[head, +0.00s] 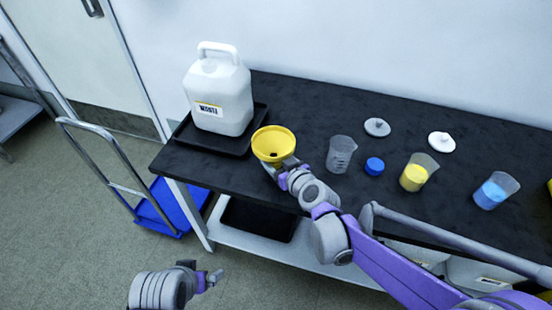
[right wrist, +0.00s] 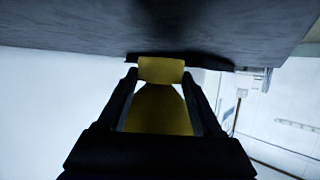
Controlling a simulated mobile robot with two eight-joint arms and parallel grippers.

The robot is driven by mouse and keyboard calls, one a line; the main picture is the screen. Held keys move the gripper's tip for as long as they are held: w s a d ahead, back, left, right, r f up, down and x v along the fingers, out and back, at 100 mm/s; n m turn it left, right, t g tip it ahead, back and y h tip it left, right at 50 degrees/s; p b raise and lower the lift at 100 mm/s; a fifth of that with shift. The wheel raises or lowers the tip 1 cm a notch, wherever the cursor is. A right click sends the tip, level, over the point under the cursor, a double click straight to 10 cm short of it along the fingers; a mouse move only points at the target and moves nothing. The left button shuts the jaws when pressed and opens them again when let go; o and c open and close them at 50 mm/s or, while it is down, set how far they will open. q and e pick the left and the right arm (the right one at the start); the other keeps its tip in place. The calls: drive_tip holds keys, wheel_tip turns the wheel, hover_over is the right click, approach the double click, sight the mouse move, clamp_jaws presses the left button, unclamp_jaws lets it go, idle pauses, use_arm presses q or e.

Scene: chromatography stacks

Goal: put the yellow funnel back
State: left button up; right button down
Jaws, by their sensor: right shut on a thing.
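The yellow funnel (head: 273,143) is at the left part of the black bench top, wide mouth up, just right of the tray. My right gripper (head: 281,170) is shut on it from the front. In the right wrist view the funnel (right wrist: 160,105) sits between the two fingers (right wrist: 160,92), darkly lit. I cannot tell whether its lower end touches the bench. A white waste jug (head: 218,95) with a handle and a label stands upright on a black tray (head: 181,139). My left gripper (head: 207,274) is empty over the floor, its fingers apart.
Right of the funnel stand an empty beaker (head: 341,154), a blue cap (head: 375,166), a yellow-filled beaker (head: 415,175) and a blue-filled beaker (head: 492,194). Two lids (head: 377,127) (head: 441,142) lie behind. A blue cart (head: 165,215) stands left of the bench (head: 300,100).

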drive_tip(key=shift+f+b, duration=0.35)
drive_tip(key=shift+f, duration=0.25)
idle(0.3)
drive_tip(key=shift+s+f, duration=0.2)
drive_tip(key=shift+f, duration=0.2)
unclamp_jaws()
drive_tip(key=shift+a, duration=0.1)
